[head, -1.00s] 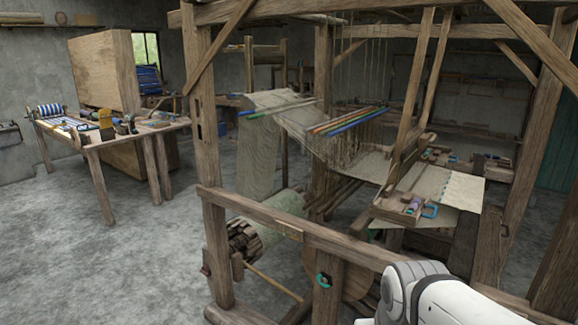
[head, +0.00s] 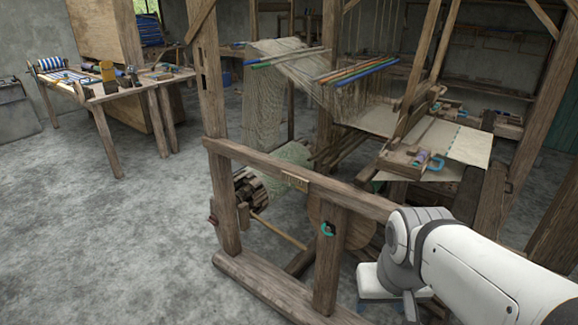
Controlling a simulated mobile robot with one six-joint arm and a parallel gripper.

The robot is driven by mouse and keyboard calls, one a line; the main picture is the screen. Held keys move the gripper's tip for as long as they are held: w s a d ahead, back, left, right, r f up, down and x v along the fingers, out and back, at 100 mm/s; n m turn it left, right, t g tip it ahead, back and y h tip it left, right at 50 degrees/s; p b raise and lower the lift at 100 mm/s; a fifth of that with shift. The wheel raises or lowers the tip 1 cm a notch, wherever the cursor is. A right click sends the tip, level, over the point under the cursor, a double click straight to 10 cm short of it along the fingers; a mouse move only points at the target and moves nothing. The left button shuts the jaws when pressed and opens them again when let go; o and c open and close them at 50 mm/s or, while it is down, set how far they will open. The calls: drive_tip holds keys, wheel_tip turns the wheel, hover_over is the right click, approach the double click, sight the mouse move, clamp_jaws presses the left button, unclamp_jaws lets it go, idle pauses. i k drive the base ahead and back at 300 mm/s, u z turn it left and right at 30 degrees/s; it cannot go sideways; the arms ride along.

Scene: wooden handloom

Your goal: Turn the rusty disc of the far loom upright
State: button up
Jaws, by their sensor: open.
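The wooden loom fills the middle and right of the head view. A small round piece with a teal rim and dark centre (head: 328,229) sits on its short front post (head: 326,262); I cannot tell how it is turned. A larger brown wooden disc (head: 360,228) is partly hidden behind that post. I cannot surely tell which is the rusty disc. My white arm reaches in from the lower right and bends down just right of the post. My gripper's fingers cannot be made out.
A blue clamp (head: 436,165) sits on the loom's cloth table (head: 465,147). A workbench (head: 95,95) stands at left. The grey floor (head: 110,240) at left is clear.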

sight(214, 220)
drive_tip(key=u, duration=0.35)
drive_tip(key=i, duration=0.7)
drive_tip(key=u, duration=1.1)
drive_tip(key=i, duration=1.8)
drive_tip(key=u, duration=0.1)
